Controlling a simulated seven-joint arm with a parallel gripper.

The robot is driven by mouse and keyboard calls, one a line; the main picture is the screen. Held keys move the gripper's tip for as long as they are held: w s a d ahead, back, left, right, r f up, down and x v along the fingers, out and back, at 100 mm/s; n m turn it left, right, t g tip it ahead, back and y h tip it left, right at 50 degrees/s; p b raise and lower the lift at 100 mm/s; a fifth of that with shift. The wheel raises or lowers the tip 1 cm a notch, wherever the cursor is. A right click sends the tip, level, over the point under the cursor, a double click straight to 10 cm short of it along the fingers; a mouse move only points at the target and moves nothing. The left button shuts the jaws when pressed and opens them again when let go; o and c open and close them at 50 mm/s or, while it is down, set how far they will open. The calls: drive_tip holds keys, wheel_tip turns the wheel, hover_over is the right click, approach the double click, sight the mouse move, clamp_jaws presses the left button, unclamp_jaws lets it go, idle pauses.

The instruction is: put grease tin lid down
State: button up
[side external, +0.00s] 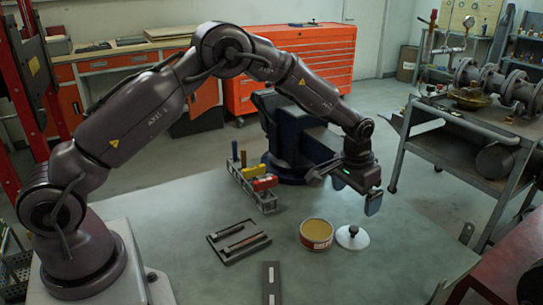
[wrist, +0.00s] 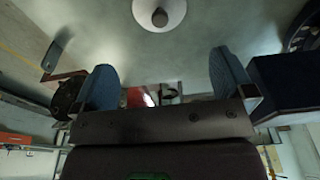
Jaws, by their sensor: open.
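The grease tin lid (side external: 352,238) is a pale disc with a dark knob, lying on the bench top just right of the grease tin (side external: 316,236). The tin is open and shows a yellowish-tan fill. In the wrist view the lid (wrist: 160,12) is at the top edge, partly cut off, knob facing the camera. My gripper (side external: 345,191) is above and behind the lid, apart from it. In the wrist view its two blue fingers (wrist: 165,76) are spread wide with nothing between them.
A dark tray with tools (side external: 238,241) lies left of the tin. A rack with coloured handles (side external: 254,184) and a blue vise (side external: 290,135) stand behind. A dark slotted strip (side external: 271,284) lies at the front. The bench right of the lid is mostly clear.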

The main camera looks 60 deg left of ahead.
drive_tip(key=s+a+r+t, duration=0.1)
drive_tip(key=s+r, duration=0.6)
drive_tip(key=r, duration=0.3)
drive_tip(key=s+a+r+t, duration=0.1)
drive_tip(key=s+r, duration=0.6)
drive_tip(key=r, duration=0.4)
drive_tip(key=s+a+r+t, duration=0.1)
drive_tip(key=s, duration=1.8)
drive_tip(key=shift+s+r+t, duration=0.3)
drive_tip(key=shift+t, duration=0.1)
